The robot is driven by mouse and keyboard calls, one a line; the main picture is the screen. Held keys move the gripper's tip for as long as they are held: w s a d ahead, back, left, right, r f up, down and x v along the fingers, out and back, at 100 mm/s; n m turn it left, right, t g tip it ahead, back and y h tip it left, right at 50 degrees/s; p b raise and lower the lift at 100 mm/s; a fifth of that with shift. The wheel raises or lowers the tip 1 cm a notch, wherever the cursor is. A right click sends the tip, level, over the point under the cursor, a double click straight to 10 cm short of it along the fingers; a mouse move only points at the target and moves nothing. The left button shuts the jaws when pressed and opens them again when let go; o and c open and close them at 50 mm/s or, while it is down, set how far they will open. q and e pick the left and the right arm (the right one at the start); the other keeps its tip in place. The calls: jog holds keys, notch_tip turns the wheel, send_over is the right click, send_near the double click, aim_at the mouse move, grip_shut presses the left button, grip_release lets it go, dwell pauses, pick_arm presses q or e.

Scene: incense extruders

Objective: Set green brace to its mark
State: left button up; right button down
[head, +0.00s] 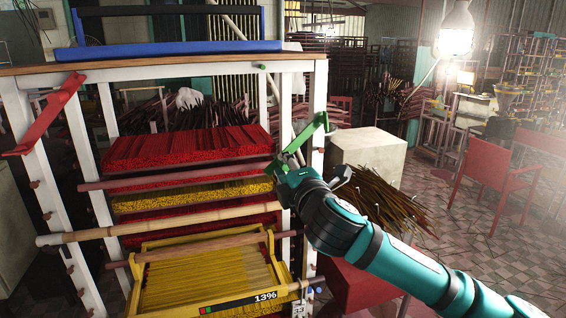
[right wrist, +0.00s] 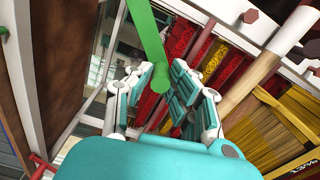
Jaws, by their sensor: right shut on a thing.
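The green brace (head: 307,134) is a flat bar with an upturned end, tilted beside the rack's right front post in the head view. My right gripper (head: 285,165) is shut on its lower end. In the right wrist view the brace (right wrist: 146,45) runs up from between the fingers of the gripper (right wrist: 160,85). A small green peg (head: 259,67) sticks out near the top of the rack, apart from the brace. I cannot tell which spot is the brace's mark. My left gripper is out of view.
The white-post rack (head: 318,100) holds red and yellow incense bundles and a yellow tray (head: 255,238). A red brace (head: 45,118) sits at its left post. A bamboo pole (head: 150,223) crosses the front. A pale block (head: 372,150) and brown sticks (head: 385,200) stand right.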

jog(key=shift+f, duration=0.15)
dwell(0.3)
jog(key=c, duration=1.2)
grip_release()
jog(key=shift+s, duration=0.15)
jog(key=v, duration=1.2)
